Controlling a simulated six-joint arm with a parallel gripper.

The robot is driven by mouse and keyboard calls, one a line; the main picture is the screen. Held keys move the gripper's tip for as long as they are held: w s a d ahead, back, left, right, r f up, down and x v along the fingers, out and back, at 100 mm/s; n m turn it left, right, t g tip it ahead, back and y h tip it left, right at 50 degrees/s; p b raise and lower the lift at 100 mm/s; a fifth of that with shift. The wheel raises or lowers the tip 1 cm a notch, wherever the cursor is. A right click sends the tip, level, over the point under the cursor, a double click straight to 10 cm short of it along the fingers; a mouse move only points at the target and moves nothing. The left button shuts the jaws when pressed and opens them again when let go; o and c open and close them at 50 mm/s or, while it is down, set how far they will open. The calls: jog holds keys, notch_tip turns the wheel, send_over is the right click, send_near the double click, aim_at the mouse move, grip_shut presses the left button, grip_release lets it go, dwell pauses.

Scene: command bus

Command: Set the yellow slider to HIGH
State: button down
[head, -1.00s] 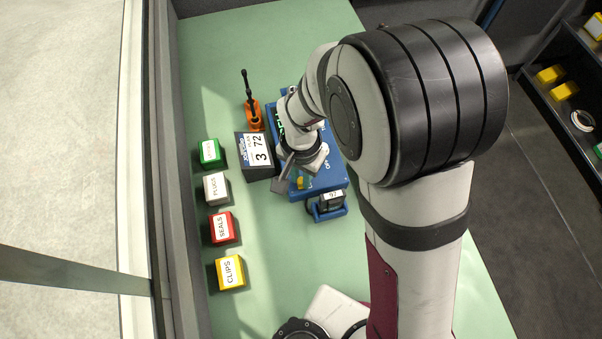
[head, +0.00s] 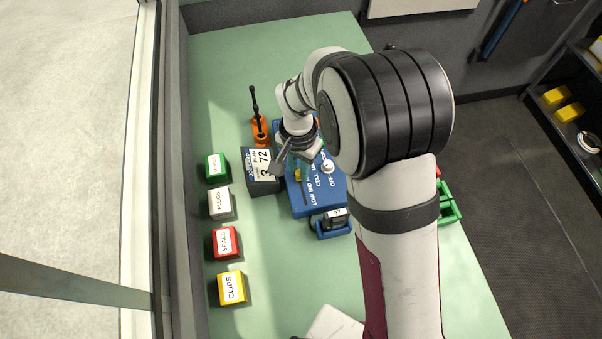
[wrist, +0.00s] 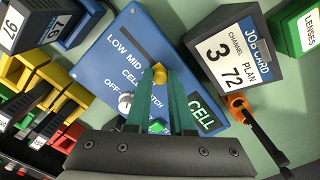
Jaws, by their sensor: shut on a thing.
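The yellow slider knob (wrist: 159,72) stands on the blue panel (wrist: 108,68), beside the printed row LOW MID. It lies past MID, on the side away from LOW. The HIGH mark is hidden behind the knob and my fingers, so I cannot tell its exact alignment. My gripper (wrist: 160,84) is shut on the knob, with a teal finger on each side of it. In the head view my gripper (head: 293,165) is over the panel (head: 318,192), with a little of the yellow knob (head: 297,174) showing.
A job card block (wrist: 236,55) stands close beside the panel. An orange-based black lever (wrist: 240,105) is near it. A grey knob (wrist: 126,103) and a lit green button (wrist: 156,127) are on the panel. Labelled bins (head: 222,241) line the bench's left side.

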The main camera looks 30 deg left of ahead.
aim_at(299, 170)
jog(key=shift+w+a, duration=0.15)
jog(key=shift+a, duration=0.05)
jog(key=c, duration=0.8)
grip_release()
notch_tip(299, 170, up, 16)
jog(key=shift+d+f, duration=0.1)
jog(key=s+d+r+m, duration=0.1)
jog(key=d+r+m, duration=0.15)
jog(key=d, duration=0.95)
jog(key=s+d+m, duration=0.1)
jog(key=s+d, duration=0.3)
jog(key=d, duration=0.1)
jog(key=s+d+f+m+y, duration=0.1)
jog(key=s+d, duration=0.3)
jog(key=s, duration=0.1)
jog(key=s+d+m, duration=0.1)
jog(key=s+d, duration=0.3)
jog(key=d, duration=0.1)
jog(key=shift+s+d+f+y, duration=0.3)
jog(key=shift+s+f+y, duration=0.1)
